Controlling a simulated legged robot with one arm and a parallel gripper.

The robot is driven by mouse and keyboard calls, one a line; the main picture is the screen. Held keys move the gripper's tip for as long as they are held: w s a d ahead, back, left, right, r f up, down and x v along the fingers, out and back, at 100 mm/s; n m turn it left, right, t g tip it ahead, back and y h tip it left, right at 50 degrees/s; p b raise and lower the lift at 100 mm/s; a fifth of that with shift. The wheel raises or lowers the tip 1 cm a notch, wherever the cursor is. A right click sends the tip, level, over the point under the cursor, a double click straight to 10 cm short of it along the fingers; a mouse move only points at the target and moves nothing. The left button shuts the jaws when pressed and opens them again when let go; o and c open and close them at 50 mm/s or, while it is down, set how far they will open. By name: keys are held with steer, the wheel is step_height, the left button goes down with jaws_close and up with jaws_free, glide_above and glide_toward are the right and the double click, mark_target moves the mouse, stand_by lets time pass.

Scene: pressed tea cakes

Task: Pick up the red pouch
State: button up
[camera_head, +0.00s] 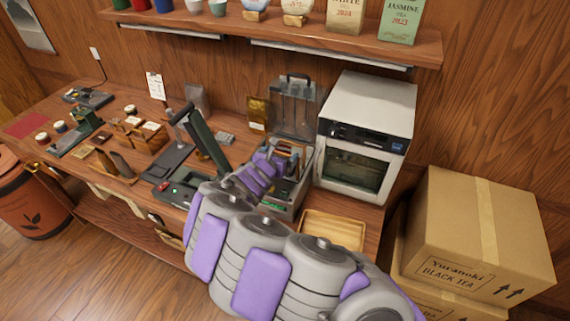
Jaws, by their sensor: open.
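I cannot make out a red pouch for certain; my arm hides part of the bench. A flat dark red piece (25,124) lies at the bench's far left end, and it looks more like a mat than a pouch. A gold pouch (257,113) stands at the back, left of the open case, and a silvery clear pouch (197,101) stands further left. My gripper (284,157) is small in the picture at the end of my grey and purple arm, over the open case (296,105). It is open, and I see nothing held in it.
A white oven (367,132) stands right of the case, with a wooden tray (333,229) in front. A dark press with a lever (204,142) is left of my arm. Cardboard boxes (483,240) stand at right. A shelf (290,33) with packages hangs above.

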mark_target(282, 152)
steer(key=shift+w+a+f, duration=0.25)
steer(key=shift+w, duration=0.25)
steer(key=shift+w+a+f, duration=0.2)
steer(key=shift+w+f, duration=0.05)
steer(key=shift+w, duration=0.25)
steer(key=w+d, duration=0.1)
steer(key=w+d+f+b, duration=0.2)
steer(key=w, duration=0.1)
steer(key=shift+w+f, duration=0.1)
steer(key=shift+f, duration=0.15)
steer(key=shift+a, duration=0.55)
steer(key=shift+c, duration=0.8)
steer(key=shift+d, duration=0.4)
steer(key=c, duration=0.8)
steer(key=shift+a, duration=0.25)
steer(key=c, duration=0.6)
steer(key=shift+d, duration=0.1)
jaws_close()
